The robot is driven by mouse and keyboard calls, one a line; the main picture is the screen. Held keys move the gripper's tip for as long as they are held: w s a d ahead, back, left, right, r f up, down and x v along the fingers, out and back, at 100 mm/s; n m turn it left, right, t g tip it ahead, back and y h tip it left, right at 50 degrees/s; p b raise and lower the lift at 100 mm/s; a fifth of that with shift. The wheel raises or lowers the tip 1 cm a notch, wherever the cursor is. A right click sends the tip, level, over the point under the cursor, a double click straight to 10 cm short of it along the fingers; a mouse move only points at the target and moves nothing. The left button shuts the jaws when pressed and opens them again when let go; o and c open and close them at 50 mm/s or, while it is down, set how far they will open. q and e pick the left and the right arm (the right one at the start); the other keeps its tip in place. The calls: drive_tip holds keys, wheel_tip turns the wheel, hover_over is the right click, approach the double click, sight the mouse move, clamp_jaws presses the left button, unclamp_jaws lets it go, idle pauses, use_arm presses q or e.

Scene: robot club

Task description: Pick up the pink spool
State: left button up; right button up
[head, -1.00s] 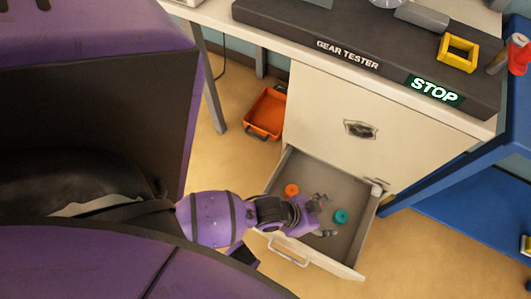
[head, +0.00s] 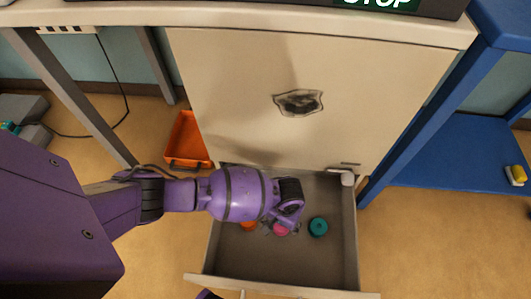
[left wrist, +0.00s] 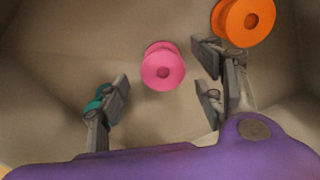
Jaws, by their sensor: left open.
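The pink spool (left wrist: 163,66) lies on the floor of the open drawer. In the left wrist view it shows just beyond the gap between the fingers of my left gripper (left wrist: 165,95), which is open and empty. In the head view the pink spool (head: 281,230) is partly hidden under my left gripper (head: 283,222), which reaches down into the drawer (head: 335,260). My right gripper does not show.
An orange spool (head: 248,226) lies left of the pink one and a teal spool (head: 318,227) lies to its right. An orange bin (head: 187,140) stands on the floor left of the cabinet (head: 230,90).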

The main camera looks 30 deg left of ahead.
use_arm(q)
drive_tip(key=f+b, duration=0.1)
drive_tip(key=f, duration=0.1)
drive_tip(key=f+b, duration=0.1)
drive_tip(key=f, duration=0.1)
drive_tip(key=w+f+b, duration=0.1)
drive_tip(key=f+b, duration=0.1)
drive_tip(key=shift+d+f, duration=0.1)
drive_tip(key=shift+f, duration=0.05)
drive_tip(key=c, duration=1.3)
